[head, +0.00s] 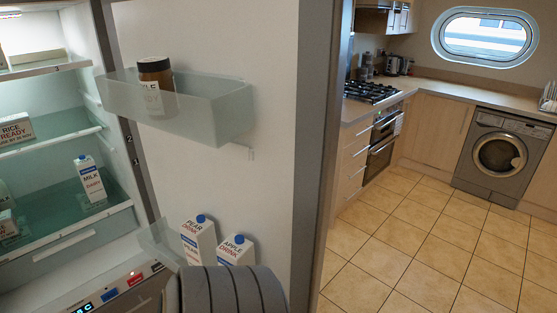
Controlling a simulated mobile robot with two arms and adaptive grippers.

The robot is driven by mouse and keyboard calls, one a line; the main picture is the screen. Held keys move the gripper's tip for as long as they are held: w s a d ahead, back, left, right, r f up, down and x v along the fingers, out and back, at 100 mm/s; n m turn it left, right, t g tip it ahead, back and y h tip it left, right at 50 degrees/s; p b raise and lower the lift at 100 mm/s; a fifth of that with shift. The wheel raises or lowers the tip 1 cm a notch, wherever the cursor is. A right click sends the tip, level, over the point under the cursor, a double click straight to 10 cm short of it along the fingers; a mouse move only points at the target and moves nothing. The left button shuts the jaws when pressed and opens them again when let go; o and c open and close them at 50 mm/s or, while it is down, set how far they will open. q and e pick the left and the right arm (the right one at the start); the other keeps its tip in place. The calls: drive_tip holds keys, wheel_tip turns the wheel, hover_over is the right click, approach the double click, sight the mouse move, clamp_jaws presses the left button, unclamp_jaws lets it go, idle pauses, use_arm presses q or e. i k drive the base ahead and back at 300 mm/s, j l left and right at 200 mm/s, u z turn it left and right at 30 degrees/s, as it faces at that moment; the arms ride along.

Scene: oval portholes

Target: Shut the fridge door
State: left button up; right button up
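The fridge door (270,90) stands wide open, its white inner side facing me and its free edge towards the middle of the view. The open fridge interior (60,130) is at the left. The door's upper rack (215,110) holds a brown jar with a dark lid (155,85). Lower on the door stand a pear drink carton (197,240) and an apple drink carton (236,249). A dark grey ribbed part of my own arm shows at the bottom and covers the lower door. Neither of my grippers shows.
Inside the fridge, a milk carton (90,181) and a rice box (15,129) stand on glass shelves. Right of the door is open tiled floor (410,240). Beyond it are an oven (382,145), counters and a washing machine (498,155) under an oval porthole (485,36).

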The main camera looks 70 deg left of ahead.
sight(270, 186)
drive_tip(key=i+l+u, duration=0.1)
drive_tip(key=i+u, duration=0.25)
drive_tip(key=i+l+u, duration=0.2)
drive_tip(key=i+u, duration=0.15)
drive_tip(key=i, duration=0.15)
drive_tip(key=i+u, duration=0.2)
drive_tip(key=u, duration=0.25)
drive_tip(key=i+u, duration=0.2)
drive_tip(key=u, duration=0.3)
drive_tip(key=i+u, duration=0.15)
drive_tip(key=u, duration=0.3)
drive_tip(key=i+l+u, duration=0.15)
drive_tip(key=u, duration=0.3)
drive_tip(key=i+l+u, duration=0.15)
drive_tip(key=u, duration=0.3)
drive_tip(key=k+l, duration=0.05)
drive_tip(key=l, duration=0.05)
